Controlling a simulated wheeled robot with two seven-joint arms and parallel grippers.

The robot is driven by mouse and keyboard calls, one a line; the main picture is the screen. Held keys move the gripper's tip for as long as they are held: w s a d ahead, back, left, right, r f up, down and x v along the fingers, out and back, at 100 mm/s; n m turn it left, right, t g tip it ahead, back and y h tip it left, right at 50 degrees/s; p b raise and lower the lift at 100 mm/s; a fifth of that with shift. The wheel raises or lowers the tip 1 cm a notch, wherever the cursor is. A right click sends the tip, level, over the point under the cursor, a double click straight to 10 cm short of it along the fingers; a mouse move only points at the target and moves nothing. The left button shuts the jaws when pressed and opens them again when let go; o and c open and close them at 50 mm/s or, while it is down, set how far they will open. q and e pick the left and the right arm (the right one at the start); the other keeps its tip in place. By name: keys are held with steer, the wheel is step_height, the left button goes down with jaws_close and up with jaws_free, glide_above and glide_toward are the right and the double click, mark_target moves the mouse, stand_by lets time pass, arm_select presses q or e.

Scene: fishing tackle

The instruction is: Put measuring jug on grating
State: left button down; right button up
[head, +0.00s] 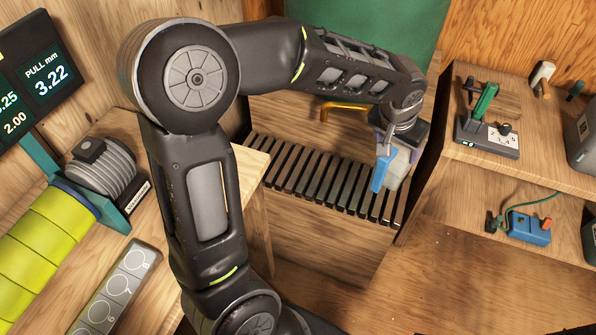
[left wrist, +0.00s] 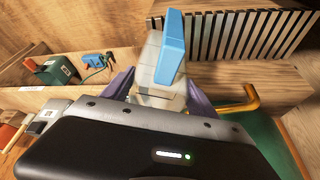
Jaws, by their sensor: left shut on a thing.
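The measuring jug (head: 397,172) is a pale, translucent vessel with a blue handle; it also shows in the left wrist view (left wrist: 152,72). My left gripper (head: 392,150) has its purple fingers shut on the jug. The grating (head: 318,182) is a row of dark slats in a recess between wooden benches. In the head view the jug overlaps the grating's right end; I cannot tell whether it touches the slats. In the left wrist view the grating (left wrist: 235,32) lies beyond the jug, toward the upper right. My right gripper is not in view.
A wooden shelf unit to the right holds a device with a green lever (head: 486,105) and, lower, a blue box with a cable (head: 530,229). A brass-coloured pipe (head: 343,107) stands behind the grating. The left bench carries a yellow roll (head: 45,240). The grating's left and middle look bare.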

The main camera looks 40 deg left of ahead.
arm_select(q)
steer(key=shift+a, duration=0.1)
steer(key=s+a+f+n+y+b, duration=0.1)
steer(key=s+a+f+n+b, duration=0.2)
steer(key=s+a+f+b, duration=1.1)
steer(key=s+a, duration=0.1)
steer(key=a, duration=0.1)
steer(key=shift+s+a+f+n, duration=0.15)
steer(key=shift+a+f+n, duration=0.15)
steer(key=shift+f+n, duration=0.1)
